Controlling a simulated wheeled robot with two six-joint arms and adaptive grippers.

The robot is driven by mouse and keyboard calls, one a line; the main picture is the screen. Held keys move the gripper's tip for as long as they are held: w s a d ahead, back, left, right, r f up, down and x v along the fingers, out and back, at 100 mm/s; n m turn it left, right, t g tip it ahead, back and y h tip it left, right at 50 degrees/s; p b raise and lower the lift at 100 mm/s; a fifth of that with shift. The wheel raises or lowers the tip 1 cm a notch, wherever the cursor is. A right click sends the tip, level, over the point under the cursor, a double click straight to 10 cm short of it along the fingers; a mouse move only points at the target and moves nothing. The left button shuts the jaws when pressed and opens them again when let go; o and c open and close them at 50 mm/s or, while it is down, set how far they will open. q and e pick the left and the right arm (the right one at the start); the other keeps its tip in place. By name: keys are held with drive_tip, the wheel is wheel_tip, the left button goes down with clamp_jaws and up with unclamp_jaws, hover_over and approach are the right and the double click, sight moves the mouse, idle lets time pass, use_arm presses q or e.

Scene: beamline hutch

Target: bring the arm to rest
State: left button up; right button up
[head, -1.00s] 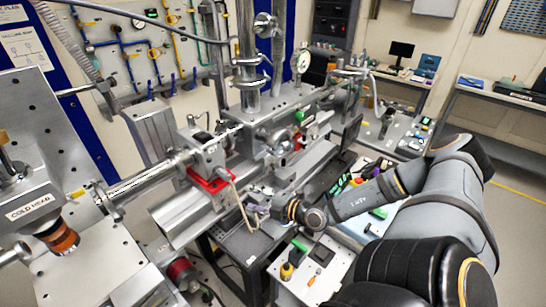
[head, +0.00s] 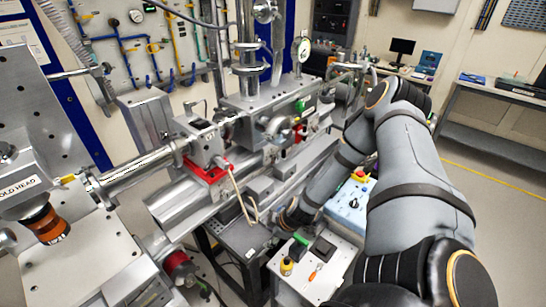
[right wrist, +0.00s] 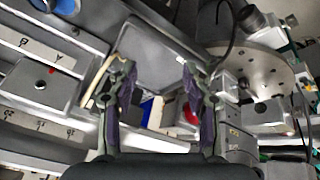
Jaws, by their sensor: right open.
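My right arm reaches in from the lower right of the head view, bent at a raised elbow. My right gripper (head: 268,217) is partly hidden beyond its wrist, over the dark grey cart in front of the beamline. In the right wrist view, its two fingers (right wrist: 155,78) stand wide apart with nothing held between them. A grey flat panel (right wrist: 160,55) shows beyond the fingers; I cannot tell how far off it is. My left gripper is out of view.
The beamline's metal rail with a red-based block (head: 208,170) runs just left of the gripper. A white cart (head: 318,262) with small tools stands below the wrist. A blue box with a red button (head: 349,200) sits beside the forearm. Open floor (head: 510,220) lies right.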

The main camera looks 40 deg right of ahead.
drive_tip(key=shift+s+a+f+m+g, duration=0.15)
drive_tip(key=shift+s+a+f+m, duration=0.05)
drive_tip(key=shift+s+f+m, duration=0.2)
drive_tip(key=shift+s+a+f+m+g, duration=0.15)
drive_tip(key=shift+s+f+m, duration=0.15)
drive_tip(key=shift+s+f, duration=0.2)
